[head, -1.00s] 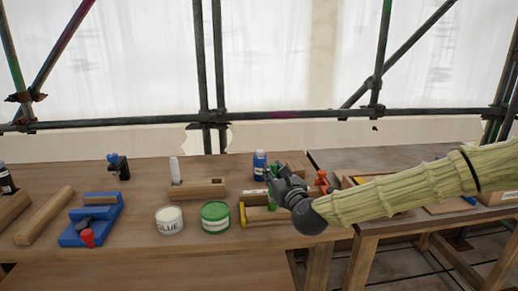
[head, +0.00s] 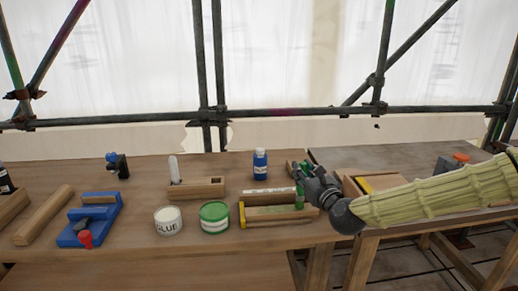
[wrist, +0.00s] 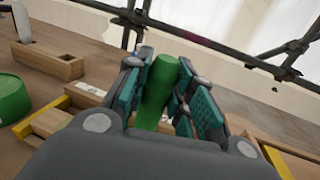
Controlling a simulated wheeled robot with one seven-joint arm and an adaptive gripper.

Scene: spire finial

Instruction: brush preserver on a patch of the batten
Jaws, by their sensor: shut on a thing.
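My gripper (head: 308,178) is shut on a green cylindrical handle (wrist: 157,92), which also shows in the head view (head: 300,194). The handle stands nearly upright between the teal pads; its lower end is hidden, so I cannot see bristles. The gripper is above the right end of a light wooden batten (head: 270,213), which lies on the bench beside a yellow-ended piece (head: 242,216). I cannot tell whether the held thing touches the batten. A green tin (head: 214,217) with a pale label stands left of the batten; part of it shows in the wrist view (wrist: 10,100).
A white glue tin (head: 168,221), a blue bottle (head: 260,164) and a wooden block with slots (head: 196,189) stand nearby on the bench (head: 140,262). A blue jig (head: 92,222) is at the left. A second table (head: 400,157) with a tray is at the right.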

